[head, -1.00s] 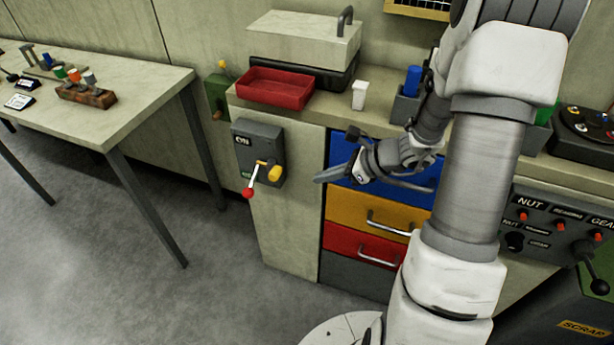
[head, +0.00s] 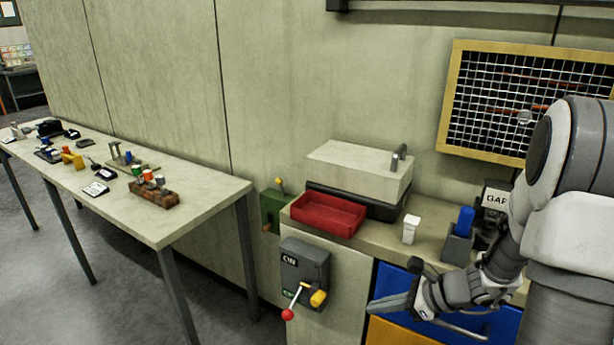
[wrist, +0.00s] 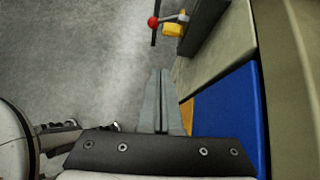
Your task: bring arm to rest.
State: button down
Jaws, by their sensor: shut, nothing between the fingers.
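My gripper (head: 385,304) is shut and empty in the head view. It points left, in front of the blue drawer (head: 413,291) of the cabinet. In the wrist view my gripper (wrist: 158,85) shows its two fingers together, with the grey floor beyond and the blue drawer (wrist: 240,120) to their right. My arm is bent at the right of the head view and hides part of the counter. I cannot tell whether any part of the arm touches the drawer.
A grey switch box (head: 306,268) with a red-knobbed lever is left of my gripper. A red tray (head: 328,214), a white cup (head: 410,229) and a blue object (head: 464,221) in a grey holder stand on the counter. A long table (head: 205,200) stands left. The floor between is clear.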

jog(key=s+a+r+n+h+p, duration=0.1)
jog(key=s+r+n+h+p, duration=0.1)
jog(key=s+r+n, duration=0.4)
jog(key=s+a+r+n+h+p, duration=0.2)
jog(key=s+r+n+p, duration=0.3)
jog(key=r+n, duration=0.5)
jog(key=s+a+r+n+h+p, duration=0.2)
jog(key=s+r+n, duration=0.4)
jog(key=r, duration=0.8)
jog(key=shift+s+n+h+p, duration=0.3)
jog(key=shift+n+h+p, duration=0.45)
jog(key=shift+n+h, duration=0.3)
jog(key=shift+a, duration=0.15)
